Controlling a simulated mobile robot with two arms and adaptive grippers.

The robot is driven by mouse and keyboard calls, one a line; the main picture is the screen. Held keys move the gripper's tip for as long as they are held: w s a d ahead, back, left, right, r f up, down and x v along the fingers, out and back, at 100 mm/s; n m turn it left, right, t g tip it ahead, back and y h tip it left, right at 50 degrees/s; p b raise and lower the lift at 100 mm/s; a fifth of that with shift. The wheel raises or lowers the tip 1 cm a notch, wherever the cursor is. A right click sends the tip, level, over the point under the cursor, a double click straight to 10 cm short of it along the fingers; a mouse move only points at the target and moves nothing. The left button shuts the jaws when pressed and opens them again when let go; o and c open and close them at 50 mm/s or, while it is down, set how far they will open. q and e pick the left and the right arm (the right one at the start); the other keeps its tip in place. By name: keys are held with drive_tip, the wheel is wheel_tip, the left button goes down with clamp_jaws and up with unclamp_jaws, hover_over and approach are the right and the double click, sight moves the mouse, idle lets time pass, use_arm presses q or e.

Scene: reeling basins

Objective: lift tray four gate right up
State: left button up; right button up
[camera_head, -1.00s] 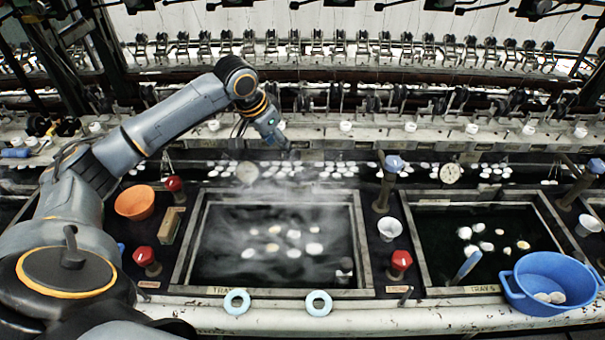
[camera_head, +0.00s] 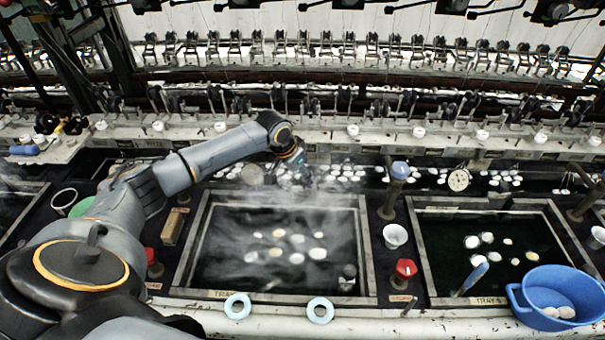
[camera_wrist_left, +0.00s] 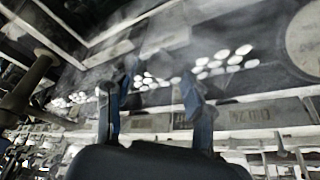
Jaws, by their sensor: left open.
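The middle basin, tray four (camera_head: 365,245), has a pale rim, a partly legible label and several white cocoons in steaming dark water. My left gripper (camera_head: 302,182) is over the dark channel behind its back rim, right of the tray's middle. In the left wrist view the left gripper (camera_wrist_left: 152,88) has its two fingers spread, with nothing between them. Beyond them are two pale plates, a left plate (camera_wrist_left: 150,122) and a right plate (camera_wrist_left: 250,112) with dark lettering I cannot read surely. I cannot tell which is the right gate. My right gripper is not in view.
A blue-topped post (camera_head: 398,172) and a white cup (camera_head: 395,236) stand right of the tray. A red knob (camera_head: 405,268) is at its front right. A blue basin (camera_head: 555,297) sits at the front right. Two light blue rings (camera_head: 320,307) lie on the front ledge.

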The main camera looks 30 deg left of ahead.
use_arm(q)
drive_tip(key=shift+w+f, duration=0.15)
drive_tip(key=shift+f, duration=0.2)
drive_tip(key=shift+c, duration=0.4)
